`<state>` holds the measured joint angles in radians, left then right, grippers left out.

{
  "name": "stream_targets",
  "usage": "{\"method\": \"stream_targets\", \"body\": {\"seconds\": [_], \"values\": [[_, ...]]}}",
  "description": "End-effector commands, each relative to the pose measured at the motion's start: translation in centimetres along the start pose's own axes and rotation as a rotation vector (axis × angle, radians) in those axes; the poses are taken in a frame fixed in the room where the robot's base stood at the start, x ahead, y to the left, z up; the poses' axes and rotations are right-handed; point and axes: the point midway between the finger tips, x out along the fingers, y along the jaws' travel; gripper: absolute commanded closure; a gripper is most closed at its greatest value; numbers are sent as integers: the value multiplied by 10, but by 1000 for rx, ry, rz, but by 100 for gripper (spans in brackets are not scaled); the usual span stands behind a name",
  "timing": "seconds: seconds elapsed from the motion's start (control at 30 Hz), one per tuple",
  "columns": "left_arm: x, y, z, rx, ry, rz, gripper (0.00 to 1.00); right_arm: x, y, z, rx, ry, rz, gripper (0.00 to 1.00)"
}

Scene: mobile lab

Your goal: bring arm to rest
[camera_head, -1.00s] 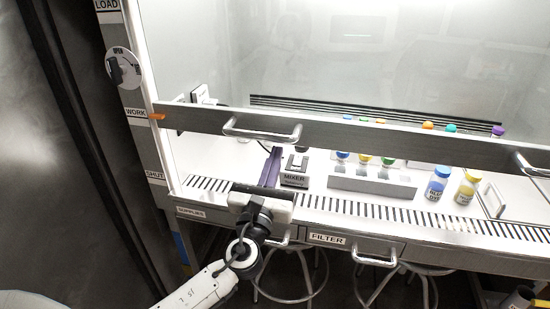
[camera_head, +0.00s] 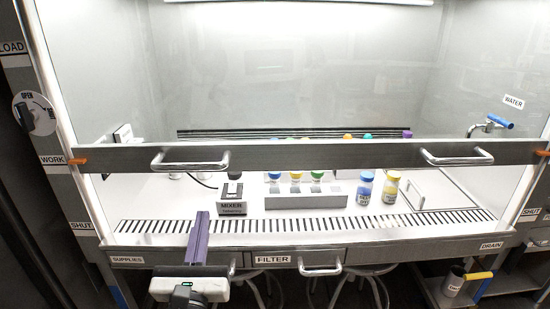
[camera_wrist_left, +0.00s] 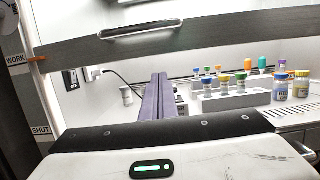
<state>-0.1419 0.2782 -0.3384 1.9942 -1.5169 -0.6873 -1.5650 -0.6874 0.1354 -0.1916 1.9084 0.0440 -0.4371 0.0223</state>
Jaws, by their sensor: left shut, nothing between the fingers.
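My left gripper (camera_head: 198,238) is in front of the cabinet at its left part, near the front edge above the supplies drawer. Its purple fingers are together with nothing between them. In the left wrist view the fingers (camera_wrist_left: 157,98) point toward the cabinet opening, below the sash. The white gripper body (camera_head: 190,284) is at the lower edge of the head view. My right gripper shows in neither view.
The sash bar (camera_head: 320,154) with two handles crosses the cabinet front. Inside stand the mixer (camera_head: 231,205), a vial rack (camera_head: 300,201), a blue-labelled bottle (camera_head: 365,188) and a yellow-labelled bottle (camera_head: 390,189). Drawers (camera_head: 300,259) and stools (camera_head: 360,283) are below.

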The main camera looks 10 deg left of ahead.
Motion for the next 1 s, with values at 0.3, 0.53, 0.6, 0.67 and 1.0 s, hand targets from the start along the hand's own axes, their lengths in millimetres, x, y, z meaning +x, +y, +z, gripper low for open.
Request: {"method": "stream_targets", "body": {"seconds": [0.3, 0.53, 0.6, 0.67, 1.0], "values": [[-60, 2, -117, -679, 389, 87, 100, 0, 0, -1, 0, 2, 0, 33], [-189, -11, -229, -1676, 780, 586, 100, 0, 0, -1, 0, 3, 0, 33], [-228, -16, -247, -1943, 827, 803, 100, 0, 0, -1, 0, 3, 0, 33], [-256, -20, -256, -2136, 836, 987, 100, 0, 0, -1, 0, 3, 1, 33], [-318, -29, -268, -2582, 730, 1520, 100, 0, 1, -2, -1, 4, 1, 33]]}}
